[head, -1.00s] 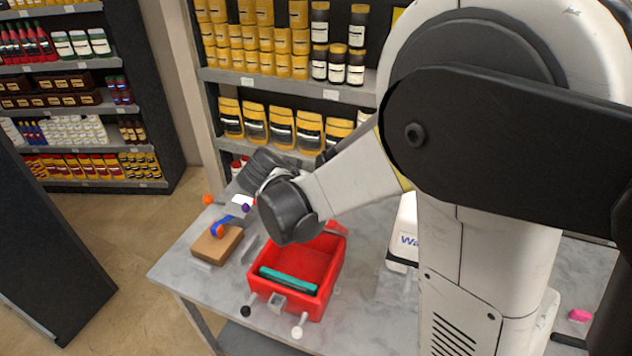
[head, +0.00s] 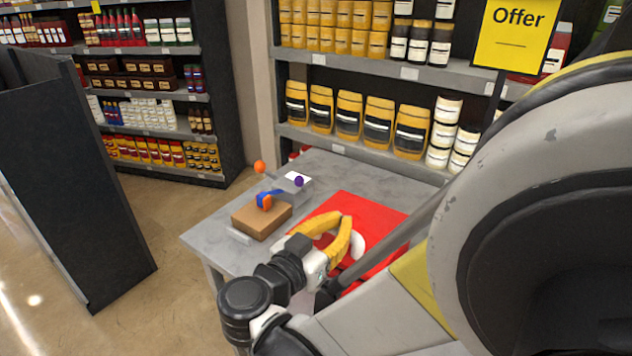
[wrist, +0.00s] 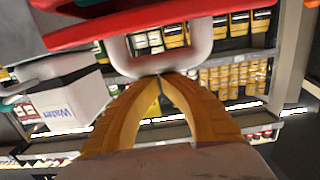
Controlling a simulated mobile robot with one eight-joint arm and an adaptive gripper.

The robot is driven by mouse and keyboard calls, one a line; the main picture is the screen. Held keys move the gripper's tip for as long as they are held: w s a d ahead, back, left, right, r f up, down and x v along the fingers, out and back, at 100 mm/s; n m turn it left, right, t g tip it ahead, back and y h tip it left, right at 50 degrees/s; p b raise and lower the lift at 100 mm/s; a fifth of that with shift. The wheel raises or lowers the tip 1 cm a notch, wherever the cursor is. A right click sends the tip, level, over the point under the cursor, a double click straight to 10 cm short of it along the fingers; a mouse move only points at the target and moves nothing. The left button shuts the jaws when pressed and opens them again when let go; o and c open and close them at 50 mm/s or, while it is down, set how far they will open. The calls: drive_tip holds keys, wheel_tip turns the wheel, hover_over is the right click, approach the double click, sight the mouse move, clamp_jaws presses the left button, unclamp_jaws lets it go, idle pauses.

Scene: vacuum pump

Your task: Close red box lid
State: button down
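The red box lid (head: 368,215) shows in the head view as a broad flat red panel, partly covered by my arm. The box below it and its inside are hidden there. In the wrist view a red edge (wrist: 150,22) crosses the top, with a pale loop-shaped handle (wrist: 200,55) below it. The handle also shows as a white patch beside my fingers in the head view (head: 357,244). My gripper (head: 342,217) has its yellow fingertips together over the lid, right at the handle; the tips meet at the loop's lower edge in the wrist view (wrist: 160,76). I cannot tell whether they grip it.
A brown block (head: 261,220) with a blue clamp-like object (head: 265,200) stands left of the lid on the grey table (head: 210,240). Orange (head: 260,167) and purple (head: 299,181) balls are behind it. A white box (wrist: 65,95) shows in the wrist view. Stocked shelves stand behind.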

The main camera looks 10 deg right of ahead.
drive_tip(key=shift+s+a+f+b, duration=0.15)
drive_tip(key=shift+f+b, duration=0.15)
drive_tip(key=shift+f, duration=0.15)
drive_tip(key=shift+s+a+f+b, duration=0.15)
drive_tip(key=shift+f+b, duration=0.15)
drive_tip(key=shift+f, duration=0.15)
